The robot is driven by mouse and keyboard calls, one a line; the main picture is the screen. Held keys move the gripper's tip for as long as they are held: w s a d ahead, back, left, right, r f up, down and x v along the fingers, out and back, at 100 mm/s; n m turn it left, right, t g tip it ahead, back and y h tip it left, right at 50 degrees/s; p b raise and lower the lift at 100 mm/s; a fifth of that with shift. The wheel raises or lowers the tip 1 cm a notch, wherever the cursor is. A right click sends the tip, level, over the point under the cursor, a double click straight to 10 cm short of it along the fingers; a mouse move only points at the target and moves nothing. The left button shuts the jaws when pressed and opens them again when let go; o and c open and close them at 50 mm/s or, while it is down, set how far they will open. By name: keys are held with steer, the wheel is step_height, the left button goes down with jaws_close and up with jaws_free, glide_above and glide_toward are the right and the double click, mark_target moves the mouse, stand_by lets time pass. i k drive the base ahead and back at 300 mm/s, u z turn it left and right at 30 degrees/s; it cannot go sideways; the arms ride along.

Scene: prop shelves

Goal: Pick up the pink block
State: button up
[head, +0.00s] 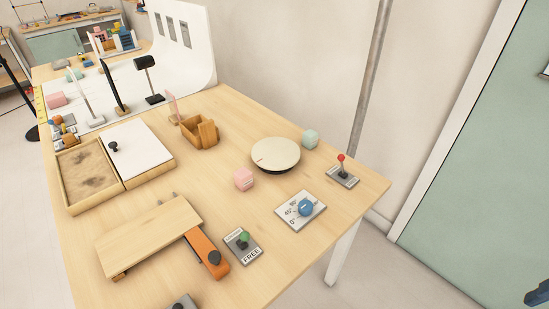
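A small pink block (244,179) with faint markings sits on the wooden table (225,110), in front of a round cream disc and apart from it. Its top and near sides are uncovered. Another pink block (57,100) lies at the far left on the white backdrop surface. I do not make out my gripper in the head view.
The round disc (276,154), a mint block (310,139), a red-knobbed lever (342,171) and a blue dial plate (301,209) are near the pink block. A wooden ramp (150,235) and sand tray (88,176) stand left. A dark blue piece (538,294) shows lower right.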

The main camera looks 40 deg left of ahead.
mark_target(242, 177)
steer(key=i, duration=0.45)
steer(key=u, duration=2.7)
steer(key=i, duration=0.65)
steer(key=z, duration=0.2)
